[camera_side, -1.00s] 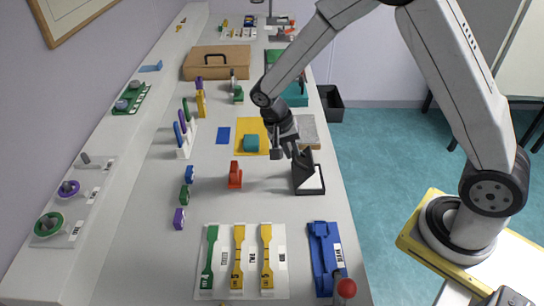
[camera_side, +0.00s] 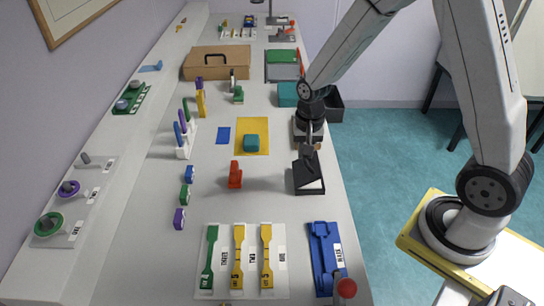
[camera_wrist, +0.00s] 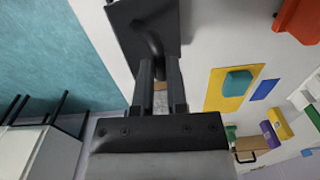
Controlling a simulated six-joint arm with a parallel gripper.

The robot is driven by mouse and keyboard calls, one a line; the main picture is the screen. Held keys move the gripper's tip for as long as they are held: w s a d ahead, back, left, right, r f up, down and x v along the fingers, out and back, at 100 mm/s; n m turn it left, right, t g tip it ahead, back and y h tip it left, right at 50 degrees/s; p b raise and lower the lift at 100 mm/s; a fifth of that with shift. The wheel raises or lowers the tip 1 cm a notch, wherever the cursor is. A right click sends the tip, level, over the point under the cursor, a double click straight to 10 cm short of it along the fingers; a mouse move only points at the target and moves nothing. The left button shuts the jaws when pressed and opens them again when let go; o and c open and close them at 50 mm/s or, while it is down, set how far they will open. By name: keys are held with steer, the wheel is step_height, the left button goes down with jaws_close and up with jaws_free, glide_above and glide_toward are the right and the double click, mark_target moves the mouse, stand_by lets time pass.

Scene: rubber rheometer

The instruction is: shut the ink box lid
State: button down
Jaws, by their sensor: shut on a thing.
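The ink box (camera_side: 309,189) is a small black box near the right edge of the bench, with a white patch at its front right corner. Its black lid (camera_side: 306,170) slopes over most of the box; how far it stands open is hard to tell. In the wrist view the dark lid (camera_wrist: 160,12) fills the top centre. My gripper (camera_side: 309,152) is at the far edge of the box, its fingers shut on the lid at a dark stem. In the wrist view the fingertips (camera_wrist: 160,68) are around that stem.
A red block (camera_side: 235,175) stands left of the box. A teal block (camera_side: 251,143) lies on a yellow mat (camera_side: 253,124). A blue tray (camera_side: 325,262) and a red-topped knob (camera_side: 346,289) are nearer the camera. Bare bench surrounds the box's left side.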

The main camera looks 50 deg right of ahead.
mark_target(316, 164)
steer(key=shift+s+d+f+t+y, duration=0.15)
steer(key=shift+s+d+t+y, duration=0.25)
steer(key=shift+d+t+y, duration=0.1)
steer(key=shift+s+d+f+t, duration=0.1)
steer(key=shift+s+t, duration=0.05)
steer(key=shift+t, duration=0.15)
stand_by(0.4)
steer(key=c, duration=0.6)
jaws_free()
steer(key=shift+c, duration=0.2)
step_height(316, 164, up, 8)
steer(key=s+d, duration=0.1)
steer(key=shift+f, duration=0.15)
steer(key=shift+c, duration=0.3)
